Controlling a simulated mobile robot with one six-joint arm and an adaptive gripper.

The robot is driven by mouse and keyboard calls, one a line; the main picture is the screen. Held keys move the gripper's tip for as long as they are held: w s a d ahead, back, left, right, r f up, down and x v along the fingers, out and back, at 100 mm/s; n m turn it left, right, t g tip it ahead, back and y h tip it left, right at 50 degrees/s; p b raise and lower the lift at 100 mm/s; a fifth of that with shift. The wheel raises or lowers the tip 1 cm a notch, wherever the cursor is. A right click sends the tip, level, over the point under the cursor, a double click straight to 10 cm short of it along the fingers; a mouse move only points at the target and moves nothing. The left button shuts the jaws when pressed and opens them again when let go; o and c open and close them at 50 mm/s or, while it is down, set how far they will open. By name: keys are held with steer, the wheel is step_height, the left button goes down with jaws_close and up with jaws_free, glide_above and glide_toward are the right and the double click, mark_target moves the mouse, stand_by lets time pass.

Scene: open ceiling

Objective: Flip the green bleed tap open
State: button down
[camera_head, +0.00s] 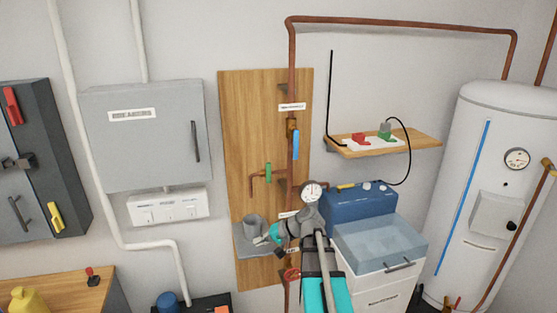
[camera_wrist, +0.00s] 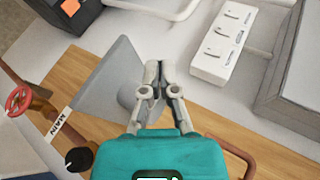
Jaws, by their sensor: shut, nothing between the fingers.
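The green bleed tap (camera_head: 268,173) shows in the head view as a small upright green handle on a thin copper branch pipe, left of the main copper riser on the wooden board. My gripper (camera_head: 258,240) is below it in front of the board, beside a grey shelf. In the wrist view my gripper (camera_wrist: 158,82) has its fingers together with nothing between them, in front of a grey piece (camera_wrist: 110,88). The gripper is apart from the tap. I cannot make out the green handle in the wrist view; a bent copper pipe (camera_wrist: 237,150) shows at lower right.
A blue lever (camera_head: 295,145) sits on the riser above, and a gauge (camera_head: 312,191) and red wheel (camera_head: 291,274) are lower down. A grey mug (camera_head: 253,224) stands by my gripper. The white switch box (camera_head: 167,206) is left. A blue case (camera_head: 358,203) is right.

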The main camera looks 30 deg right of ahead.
mark_target(268, 172)
steer(key=s+d+r+m+t+p, duration=0.2)
steer(key=d+r+m+t+p, duration=0.3)
steer(key=d+r, duration=1.4)
steer(key=d+t+p, duration=0.1)
steer(key=t+p, duration=0.2)
steer(key=p, duration=0.1)
steer(key=shift+s+d+r, duration=0.15)
steer(key=shift+d+r, duration=0.05)
steer(key=shift+r, duration=0.2)
steer(key=x, duration=0.9)
steer(key=shift+w+r, duration=0.1)
steer(key=shift+w, duration=0.25)
steer(key=shift+w+a, duration=0.2)
steer(key=shift+a, duration=0.5)
steer(key=shift+w+a, duration=0.25)
steer(key=shift+a, duration=0.45)
steer(key=shift+w+a, duration=0.2)
steer(key=shift+a, duration=0.5)
steer(key=shift+d+r, duration=0.1)
steer(key=shift+d, duration=0.1)
steer(key=shift+p, duration=0.3)
